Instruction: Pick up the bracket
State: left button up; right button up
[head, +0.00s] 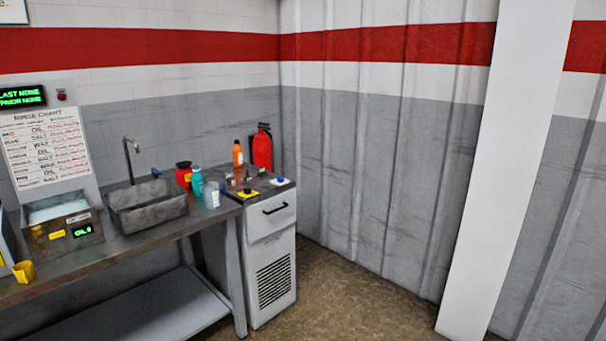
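I cannot make out a bracket for certain. Some small dark and brownish items (238,177) sit on top of the white cabinet (271,230), too small to identify. Neither of my grippers is in the head view.
A metal bench (150,238) along the left wall holds a grey sink basin (148,206), a bin with a green display (62,226), a yellow mug (24,272) and several bottles. A fire extinguisher (262,149) is behind the cabinet. A white post (505,180) stands right; floor between is clear.

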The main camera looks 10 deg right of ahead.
aim_at(261, 172)
jog(key=u, duration=0.3)
jog(key=i+l+u, duration=0.7)
jog(key=i+l, duration=0.15)
jog(key=l, duration=0.2)
